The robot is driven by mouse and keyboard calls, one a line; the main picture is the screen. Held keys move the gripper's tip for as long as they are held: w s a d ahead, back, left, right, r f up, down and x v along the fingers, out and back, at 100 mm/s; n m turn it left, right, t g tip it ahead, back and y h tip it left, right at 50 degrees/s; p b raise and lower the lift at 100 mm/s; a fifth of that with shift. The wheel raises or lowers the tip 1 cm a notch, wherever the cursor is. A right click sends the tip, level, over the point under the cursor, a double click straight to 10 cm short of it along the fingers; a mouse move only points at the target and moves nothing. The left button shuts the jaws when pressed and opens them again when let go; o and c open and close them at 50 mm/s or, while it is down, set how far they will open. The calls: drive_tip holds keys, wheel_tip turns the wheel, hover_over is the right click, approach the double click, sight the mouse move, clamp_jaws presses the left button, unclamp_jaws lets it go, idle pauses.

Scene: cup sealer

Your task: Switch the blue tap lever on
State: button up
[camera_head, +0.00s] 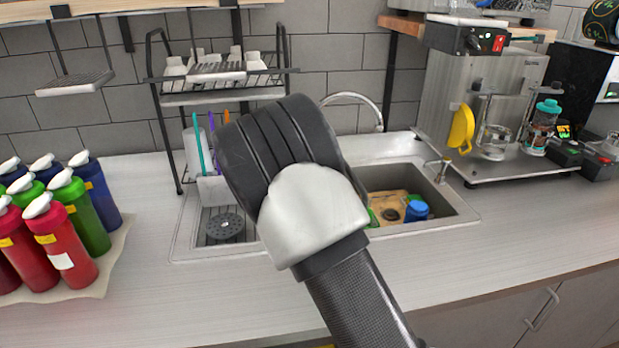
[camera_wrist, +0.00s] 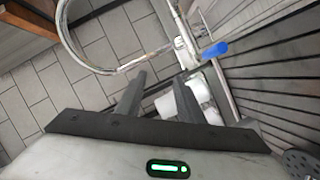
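The blue tap lever (camera_wrist: 215,50) shows in the wrist view, sticking out to the right from the chrome tap body (camera_wrist: 186,50). The tap's curved spout (camera_wrist: 68,38) arches to the left there. My gripper (camera_wrist: 160,80) has its two dark fingers apart, with nothing held between them. The lever lies beyond the fingertips, up and to the right, apart from them. In the head view the tap spout (camera_head: 352,96) rises behind my arm. My arm hides the tap base, the lever and my gripper in that view.
The sink (camera_head: 455,200) holds a blue cup (camera_head: 416,210) and other items. A dish rack (camera_head: 222,97) stands behind it on the left. Several colored bottles (camera_head: 68,225) stand at the far left, and a steel machine (camera_head: 485,95) at the right. The front counter is clear.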

drive_tip(key=f+b, duration=0.5)
drive_tip(key=f, duration=0.1)
drive_tip(key=f+b, duration=0.3)
drive_tip(key=f, duration=0.1)
drive_tip(key=shift+s+b, duration=0.3)
drive_tip(key=shift+s, duration=0.05)
drive_tip(key=shift+x, duration=3.85)
clamp_jaws()
